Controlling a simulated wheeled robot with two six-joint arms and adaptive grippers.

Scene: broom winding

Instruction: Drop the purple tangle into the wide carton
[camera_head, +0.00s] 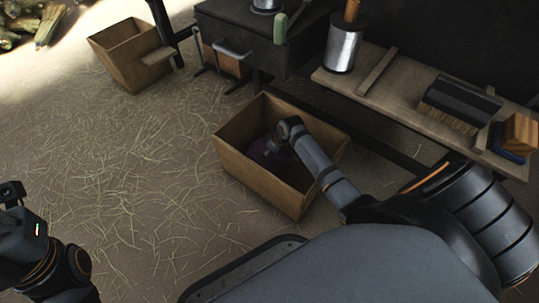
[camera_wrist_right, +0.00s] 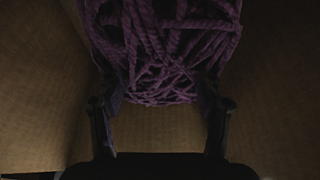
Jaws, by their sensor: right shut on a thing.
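The purple tangle (camera_wrist_right: 165,45) is a mass of thick purple cord between the two fingers of my right gripper (camera_wrist_right: 160,105), which is shut on it. In the head view a dark purple part of the tangle (camera_head: 262,151) shows inside the wide carton (camera_head: 262,181), beside my right wrist. The carton is open-topped brown cardboard on the floor, and its walls (camera_wrist_right: 40,90) surround the tangle in the wrist view. Whether the tangle touches the carton's bottom cannot be told. My left arm shows at the lower left of the head view, its gripper fingers not clearly seen.
A smaller carton (camera_head: 125,55) stands at the upper left. A low wooden bench (camera_head: 400,85) with a metal can (camera_head: 343,48) and a brush (camera_head: 458,105) runs along the right. A dark cabinet (camera_head: 240,35) stands behind the wide carton. Straw-strewn floor (camera_head: 130,150) is clear at left.

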